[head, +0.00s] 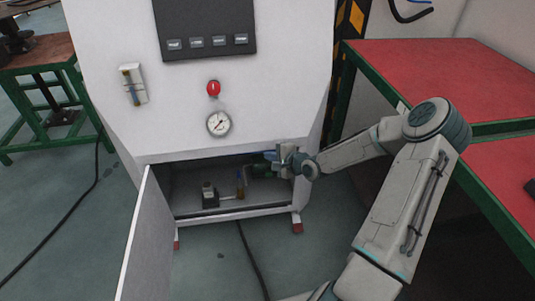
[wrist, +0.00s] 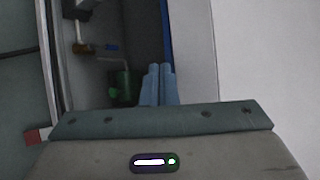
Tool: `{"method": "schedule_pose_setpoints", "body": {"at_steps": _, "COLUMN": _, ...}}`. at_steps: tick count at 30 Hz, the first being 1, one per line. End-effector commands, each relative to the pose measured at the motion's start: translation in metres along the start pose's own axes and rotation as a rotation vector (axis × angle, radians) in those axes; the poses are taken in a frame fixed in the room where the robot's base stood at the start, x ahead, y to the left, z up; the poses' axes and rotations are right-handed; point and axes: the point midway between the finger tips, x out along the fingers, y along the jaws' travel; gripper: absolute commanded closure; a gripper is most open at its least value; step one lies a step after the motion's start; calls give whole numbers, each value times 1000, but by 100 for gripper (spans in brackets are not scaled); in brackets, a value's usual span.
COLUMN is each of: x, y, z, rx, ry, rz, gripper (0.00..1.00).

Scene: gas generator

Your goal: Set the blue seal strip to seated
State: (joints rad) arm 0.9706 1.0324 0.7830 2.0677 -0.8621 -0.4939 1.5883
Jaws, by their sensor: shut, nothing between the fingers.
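The blue seal strip (wrist: 166,32) shows in the wrist view as a narrow dark blue band along the cabinet opening's edge, beside the white panel. I cannot make it out in the head view. My gripper (head: 270,156) is at the upper right of the open lower compartment in the head view. In the wrist view its pale blue fingers (wrist: 158,80) are together and empty, close to the near end of the visible strip. They hide what is behind them, and I cannot tell whether they touch the strip.
The lower compartment holds a black-and-white device (head: 210,197), a brass-coloured fitting (head: 240,185) and a green cylinder (wrist: 121,84). Its door (head: 140,240) stands open at left. A red-topped bench (head: 450,75) is at right; a cable (head: 253,262) lies on the floor.

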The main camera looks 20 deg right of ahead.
Motion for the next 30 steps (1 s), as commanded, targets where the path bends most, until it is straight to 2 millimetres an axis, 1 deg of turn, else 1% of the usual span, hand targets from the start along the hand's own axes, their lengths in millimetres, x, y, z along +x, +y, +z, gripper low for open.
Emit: {"method": "schedule_pose_setpoints", "body": {"at_steps": 30, "x": 7, "y": -5, "z": -5, "rx": -1, "ry": 0, "rz": 0, "gripper": 100}}
